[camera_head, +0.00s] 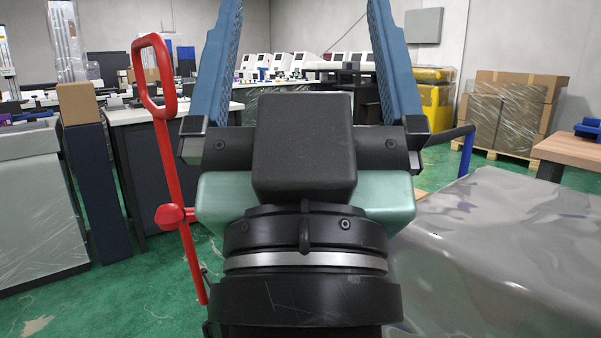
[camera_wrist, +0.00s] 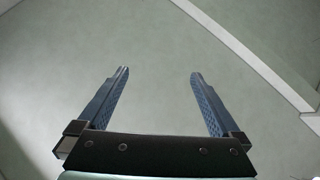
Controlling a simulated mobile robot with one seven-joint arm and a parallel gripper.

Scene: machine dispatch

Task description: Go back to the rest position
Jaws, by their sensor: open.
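My gripper (camera_head: 300,60) fills the middle of the head view, pointing up and away from the camera. Its two blue ridged fingers stand wide apart with nothing between them. In the wrist view my gripper (camera_wrist: 158,85) is also open and empty, with a plain pale grey-green surface behind it. My gripper and wrist hide the centre of the room in the head view.
A red handle on a pole (camera_head: 165,140) stands close on the left. A grey wrapped block (camera_head: 510,250) is near on the right. Counters (camera_head: 30,200) stand left. Wrapped boxes (camera_head: 505,110) and a yellow container (camera_head: 437,105) stand back right. Green floor (camera_head: 140,300) shows lower left.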

